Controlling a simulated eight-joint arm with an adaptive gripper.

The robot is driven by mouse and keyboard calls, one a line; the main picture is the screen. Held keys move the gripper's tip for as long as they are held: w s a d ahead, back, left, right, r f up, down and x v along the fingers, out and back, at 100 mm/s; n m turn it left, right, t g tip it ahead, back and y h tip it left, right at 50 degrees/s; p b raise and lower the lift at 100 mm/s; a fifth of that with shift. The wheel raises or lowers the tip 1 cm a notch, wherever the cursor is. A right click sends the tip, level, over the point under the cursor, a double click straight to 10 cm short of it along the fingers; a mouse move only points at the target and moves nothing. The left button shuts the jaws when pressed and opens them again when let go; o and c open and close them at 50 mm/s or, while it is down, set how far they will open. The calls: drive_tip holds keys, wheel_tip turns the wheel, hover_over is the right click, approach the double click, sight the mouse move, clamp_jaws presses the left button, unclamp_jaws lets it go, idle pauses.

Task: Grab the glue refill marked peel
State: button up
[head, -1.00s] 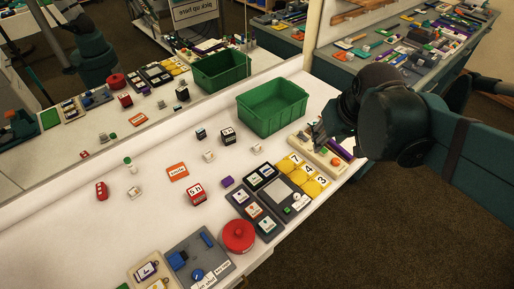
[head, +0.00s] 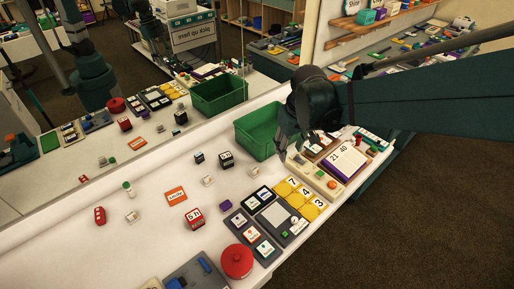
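No label reading "peel" is legible, so I cannot tell which thing is the glue refill. A small white cylinder with a green part (head: 127,187) stands at the left of the white table. Small pale blocks lie apart on the table, one at the left (head: 132,217) and one near the middle (head: 208,180). My gripper (head: 287,146) hangs at the right side of the green bin, partly covering it, well right of these things. Its fingertips are dark and small, and I cannot tell whether they are open.
The green bin (head: 250,137) stands at the back. An orange card (head: 176,195), red block (head: 194,219), dark cube (head: 227,159), red round pot (head: 237,262) and yellow number tiles (head: 306,196) lie around. A mirror behind repeats the table. Bare table surrounds the left objects.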

drive_tip(key=w+a+f+n+g+p, duration=0.1)
drive_tip(key=w+a+f, duration=0.4)
drive_tip(key=a, duration=0.1)
drive_tip(key=n+g+p, duration=0.1)
drive_tip(key=n, duration=0.1)
hover_over(255, 169)
drive_tip(key=shift+h, duration=0.3)
drive_tip(key=f, duration=0.7)
drive_tip(key=shift+s+d+f, duration=0.25)
drive_tip(key=shift+s+d, duration=0.05)
drive_tip(key=shift+d, duration=0.05)
drive_tip(key=shift+w+a+f+g, duration=0.1)
drive_tip(key=shift+a+f+g, duration=0.25)
drive_tip(key=shift+f, duration=0.35)
drive_tip(key=shift+f, duration=1.25)
drive_tip(key=shift+f, duration=0.15)
drive_tip(key=shift+w+a+f+b, duration=0.1)
drive_tip(key=shift+f+b, duration=0.1)
drive_tip(key=shift+f, duration=0.65)
drive_tip(key=shift+w+d+f+b, duration=0.1)
drive_tip(key=shift+f+b, duration=0.05)
drive_tip(key=shift+f, duration=0.65)
drive_tip(key=shift+w+a+f+b, duration=0.1)
drive_tip(key=shift+f+b, duration=0.1)
drive_tip(key=shift+f, duration=0.65)
